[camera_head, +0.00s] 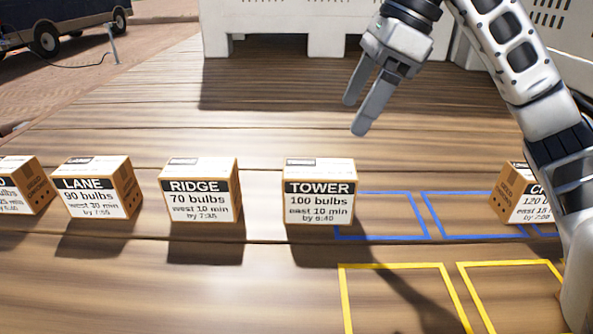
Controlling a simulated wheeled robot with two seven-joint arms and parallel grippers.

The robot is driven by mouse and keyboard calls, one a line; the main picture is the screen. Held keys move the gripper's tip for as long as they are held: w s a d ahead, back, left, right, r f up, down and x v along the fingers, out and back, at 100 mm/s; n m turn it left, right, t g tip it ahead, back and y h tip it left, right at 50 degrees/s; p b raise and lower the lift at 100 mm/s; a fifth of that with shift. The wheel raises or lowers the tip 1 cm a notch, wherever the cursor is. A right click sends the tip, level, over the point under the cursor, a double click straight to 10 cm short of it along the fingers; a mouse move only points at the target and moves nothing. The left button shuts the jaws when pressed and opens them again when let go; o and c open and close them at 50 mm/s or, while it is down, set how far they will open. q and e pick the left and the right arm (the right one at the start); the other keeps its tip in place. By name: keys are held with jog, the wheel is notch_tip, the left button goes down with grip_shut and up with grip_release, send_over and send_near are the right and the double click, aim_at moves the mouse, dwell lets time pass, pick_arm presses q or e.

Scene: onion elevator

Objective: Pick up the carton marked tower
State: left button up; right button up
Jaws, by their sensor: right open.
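The carton marked tower (319,192) stands upright on the wooden table, right of the picture's middle. It is a small brown box with a white label reading "TOWER, 100 bulbs". Its right side meets the edge of a blue outlined square. My right gripper (356,117) is open and empty, above and behind the carton and a little to its right, with its fingers pointing down and left. The gripper does not touch the carton. My left gripper is not in view.
The ridge carton (200,192) and the lane carton (98,188) stand to the left, with another cut off at the edge. A carton (516,194) at the right is partly hidden by my arm. A white crate (330,40) stands behind.

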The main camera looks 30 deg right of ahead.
aim_at(322, 168)
jog(key=f, duration=0.1)
jog(key=a+f, duration=0.1)
jog(key=f, duration=0.1)
jog(key=shift+s+a+f, duration=0.1)
jog(key=shift+a+f, duration=0.05)
jog(key=shift+f, duration=0.15)
jog(key=x, duration=0.5)
jog(key=shift+a+f, duration=0.1)
jog(key=shift+f, duration=0.1)
jog(key=shift+w+a+f, duration=0.15)
jog(key=shift+w+f, duration=0.1)
jog(key=shift+f, duration=0.15)
jog(key=x, duration=0.3)
jog(key=shift+w+a+f, duration=0.15)
jog(key=shift+w+f, duration=0.05)
jog(key=shift+w, duration=0.1)
jog(key=shift+w+a+f, duration=0.1)
jog(key=shift+f, duration=0.25)
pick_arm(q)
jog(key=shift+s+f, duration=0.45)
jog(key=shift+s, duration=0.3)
pick_arm(e)
jog(key=shift+f, duration=0.15)
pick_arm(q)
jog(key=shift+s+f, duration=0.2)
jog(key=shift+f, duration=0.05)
pick_arm(e)
jog(key=shift+f, duration=0.25)
